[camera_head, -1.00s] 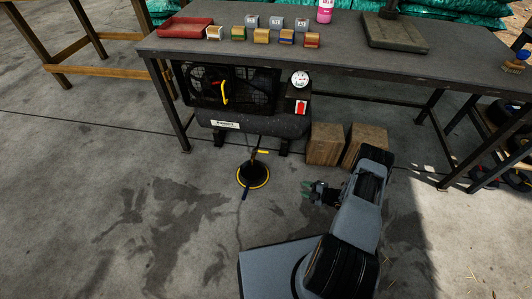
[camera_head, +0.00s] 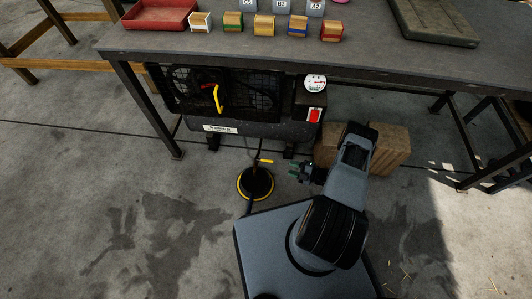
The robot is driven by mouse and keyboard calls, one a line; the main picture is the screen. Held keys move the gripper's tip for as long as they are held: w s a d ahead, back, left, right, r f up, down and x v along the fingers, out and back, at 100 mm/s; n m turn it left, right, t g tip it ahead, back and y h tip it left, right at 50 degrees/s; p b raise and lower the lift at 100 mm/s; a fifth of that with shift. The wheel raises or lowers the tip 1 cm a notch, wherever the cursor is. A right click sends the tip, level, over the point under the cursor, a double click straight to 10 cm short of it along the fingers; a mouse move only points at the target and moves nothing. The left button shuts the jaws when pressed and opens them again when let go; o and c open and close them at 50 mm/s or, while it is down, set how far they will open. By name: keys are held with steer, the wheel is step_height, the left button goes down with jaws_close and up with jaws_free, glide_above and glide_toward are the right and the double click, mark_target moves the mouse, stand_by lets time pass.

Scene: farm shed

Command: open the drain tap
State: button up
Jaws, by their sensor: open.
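The drain tap shows as a small yellow lever (camera_head: 266,161) on a thin pipe under the tank of the compressor (camera_head: 250,131). The lever points to the right, roughly level. A round black pan with a yellow rim (camera_head: 255,183) is on the floor below the tap. My gripper (camera_head: 294,172) is open and empty. It is a short way to the right of the lever and apart from it. Its fingers are small in the picture and point left.
The compressor, with a gauge (camera_head: 315,83) and red switch (camera_head: 314,115), stands under the workbench (camera_head: 380,70). Wooden blocks (camera_head: 389,151) stand behind my arm at right. A bench leg (camera_head: 145,108) is at left. The floor left of the pan is clear.

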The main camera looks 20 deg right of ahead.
mark_target(264, 161)
steer(key=b+x, duration=0.3)
steer(key=x, duration=1)
steer(key=shift+w+b, duration=0.1)
steer(key=shift+b, duration=0.2)
jaws_close()
